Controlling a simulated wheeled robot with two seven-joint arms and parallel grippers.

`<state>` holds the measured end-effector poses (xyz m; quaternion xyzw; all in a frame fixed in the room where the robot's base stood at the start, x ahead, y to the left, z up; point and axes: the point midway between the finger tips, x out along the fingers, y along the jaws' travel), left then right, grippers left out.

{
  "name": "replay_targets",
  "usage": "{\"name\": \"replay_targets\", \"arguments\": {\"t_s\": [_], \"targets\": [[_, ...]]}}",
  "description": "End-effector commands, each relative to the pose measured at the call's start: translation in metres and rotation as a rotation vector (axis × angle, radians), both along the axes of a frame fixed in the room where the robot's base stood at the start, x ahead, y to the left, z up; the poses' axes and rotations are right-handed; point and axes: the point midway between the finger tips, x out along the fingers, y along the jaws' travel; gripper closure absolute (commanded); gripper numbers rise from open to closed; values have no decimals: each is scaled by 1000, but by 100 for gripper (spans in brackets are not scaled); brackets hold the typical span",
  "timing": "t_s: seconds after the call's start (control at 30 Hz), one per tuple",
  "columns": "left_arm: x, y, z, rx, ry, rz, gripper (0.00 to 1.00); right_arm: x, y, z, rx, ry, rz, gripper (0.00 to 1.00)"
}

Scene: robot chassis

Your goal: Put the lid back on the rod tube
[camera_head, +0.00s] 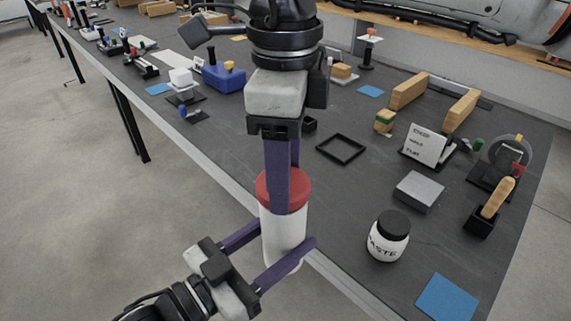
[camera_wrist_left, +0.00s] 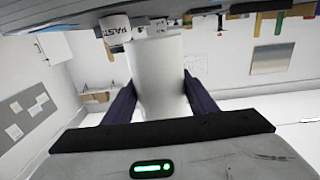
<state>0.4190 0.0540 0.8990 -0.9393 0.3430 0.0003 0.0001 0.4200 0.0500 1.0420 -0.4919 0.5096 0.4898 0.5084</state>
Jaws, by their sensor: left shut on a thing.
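The rod tube (camera_head: 283,238) is a white cylinder, upright off the table's front edge. My left gripper (camera_head: 279,252) reaches in from the lower left, shut around its lower part. In the left wrist view the white tube (camera_wrist_left: 158,80) sits between the two purple fingers. The red lid (camera_head: 264,189) is at the tube's top; I cannot tell whether it is seated. My right gripper (camera_head: 284,208) points down from above, one finger in front of the lid and the other behind it. Its grip on the lid is unclear. The tube's opening is hidden.
The dark table (camera_head: 335,205) runs behind the tube. A white jar with a black cap (camera_head: 388,236) stands to the right, near a blue square (camera_head: 447,298). A grey block (camera_head: 419,191), a black frame (camera_head: 341,148) and a white sign (camera_head: 425,146) lie farther back.

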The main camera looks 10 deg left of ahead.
Motion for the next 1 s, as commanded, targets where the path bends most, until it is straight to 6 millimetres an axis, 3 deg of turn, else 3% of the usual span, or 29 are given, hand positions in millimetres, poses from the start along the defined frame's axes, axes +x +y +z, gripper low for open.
{"name": "replay_targets", "arguments": {"t_s": [0.5, 0.53, 0.63, 1.0], "targets": [[0, 0, 1, -2, -4, 0, 88, 0, 0, -10, 1, 0, 1, 65], [0, 0, 2, -2, -4, 0, 88, 0, 0, -10, 1, 0, 0, 39], [0, 0, 2, -2, -4, -1, 88, 0, 0, -10, 0, 0, 1, 22], [0, 0, 2, -2, -4, -1, 88, 0, 0, -4, 1, -2, 0, 22]]}}
